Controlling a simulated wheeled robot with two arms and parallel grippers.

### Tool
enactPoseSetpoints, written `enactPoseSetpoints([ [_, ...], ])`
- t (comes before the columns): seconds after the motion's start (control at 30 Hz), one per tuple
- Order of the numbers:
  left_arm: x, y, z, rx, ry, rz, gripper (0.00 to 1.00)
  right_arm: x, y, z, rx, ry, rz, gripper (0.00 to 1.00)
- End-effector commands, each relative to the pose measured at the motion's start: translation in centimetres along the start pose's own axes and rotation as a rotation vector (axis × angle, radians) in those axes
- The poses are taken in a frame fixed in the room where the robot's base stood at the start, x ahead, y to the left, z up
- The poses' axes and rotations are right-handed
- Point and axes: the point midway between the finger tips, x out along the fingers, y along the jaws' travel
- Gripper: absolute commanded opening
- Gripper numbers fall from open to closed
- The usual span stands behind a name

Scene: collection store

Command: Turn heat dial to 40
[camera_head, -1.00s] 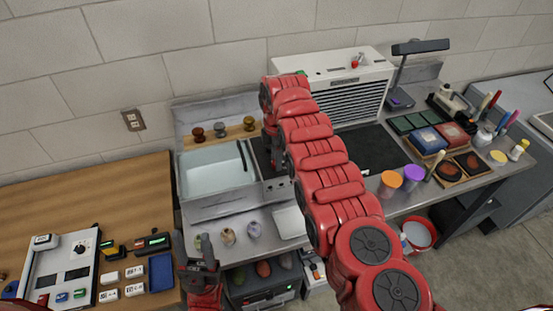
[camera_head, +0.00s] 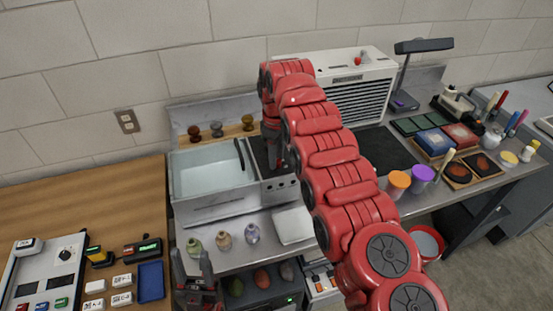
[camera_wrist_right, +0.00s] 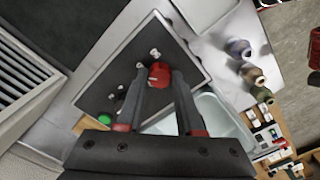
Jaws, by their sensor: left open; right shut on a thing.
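A dark-topped unit (camera_head: 259,152) with a metal front stands right of the basin. It fills the middle of the right wrist view (camera_wrist_right: 190,62). My right gripper (camera_wrist_right: 160,88) reaches down over it, its fingertips closed around a small red knob-like part (camera_wrist_right: 160,75), which I take for the heat dial. Its markings and the number it points to are not readable. My left gripper (camera_head: 194,268) is open and empty, low in front of the counter.
A basin (camera_head: 210,172) is left of the unit. Small vase-like pieces (camera_head: 224,240) and a white tray (camera_head: 293,226) sit in front. A white louvred cabinet (camera_head: 378,78) stands behind right. A control panel (camera_head: 45,268) lies on the wooden table.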

Motion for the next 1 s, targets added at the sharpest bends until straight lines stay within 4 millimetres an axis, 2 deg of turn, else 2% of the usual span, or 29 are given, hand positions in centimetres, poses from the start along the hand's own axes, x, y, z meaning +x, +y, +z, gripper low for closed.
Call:
enactPoseSetpoints([
  [0.4, -0.01, 0.0, 0.0, 0.0, 0.0, 0.0, 0.5, 0.08, -0.07, 0.0, 0.191, -0.002, -0.002, 0.0],
  [0.97, -0.01, 0.0, 0.0, 0.0, 0.0, 0.0, 0.5, 0.06, -0.05, -0.02, 0.219, -0.001, -0.001, 0.0],
  [1.0, -0.01, 0.0, 0.0, 0.0, 0.0, 0.0, 0.5, 0.06, -0.05, -0.02, 0.219, -0.001, -0.001, 0.41],
])
